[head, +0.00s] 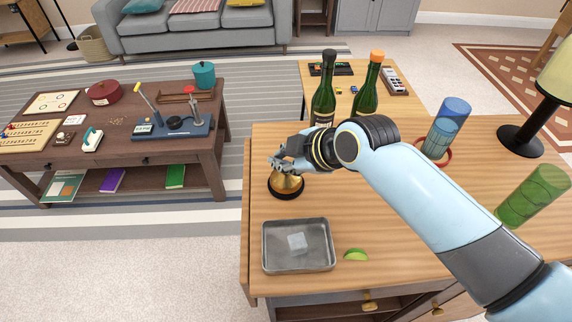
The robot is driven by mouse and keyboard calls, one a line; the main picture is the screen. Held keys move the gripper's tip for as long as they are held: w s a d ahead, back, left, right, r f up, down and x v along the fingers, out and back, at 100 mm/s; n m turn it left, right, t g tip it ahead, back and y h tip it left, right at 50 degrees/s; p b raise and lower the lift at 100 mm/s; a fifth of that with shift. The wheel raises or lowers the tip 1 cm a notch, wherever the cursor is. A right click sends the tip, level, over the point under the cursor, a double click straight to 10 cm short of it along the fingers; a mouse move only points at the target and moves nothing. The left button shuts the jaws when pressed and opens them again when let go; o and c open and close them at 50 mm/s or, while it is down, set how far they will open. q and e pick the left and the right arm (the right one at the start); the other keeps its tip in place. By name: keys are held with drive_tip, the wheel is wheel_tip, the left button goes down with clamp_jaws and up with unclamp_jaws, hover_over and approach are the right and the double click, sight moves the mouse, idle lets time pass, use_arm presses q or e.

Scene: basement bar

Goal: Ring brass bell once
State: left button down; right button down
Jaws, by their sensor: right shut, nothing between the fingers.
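The brass bell (286,187) stands upright on a dark round base near the left edge of the wooden bar top. My right arm reaches in from the lower right, and its gripper (277,163) is shut and empty right over the top of the bell. The fingers hide the bell's top, and I cannot tell whether they touch it. My left gripper is not in view.
A metal tray (266,254) with a clear cube (297,243) and a lime wedge (355,255) lie in front of the bell. Two green bottles (324,100) stand behind my gripper. A blue glass (452,112), green glass (540,185) and lamp (520,138) stand to the right.

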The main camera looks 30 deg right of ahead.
drive_tip(key=shift+f, duration=0.3)
idle(0.5)
drive_tip(key=shift+r+p, duration=0.85)
drive_tip(key=shift+r, duration=0.1)
wheel_tip(320, 180, up, 5)
drive_tip(key=p, duration=0.5)
drive_tip(key=shift+s, duration=0.1)
idle(0.5)
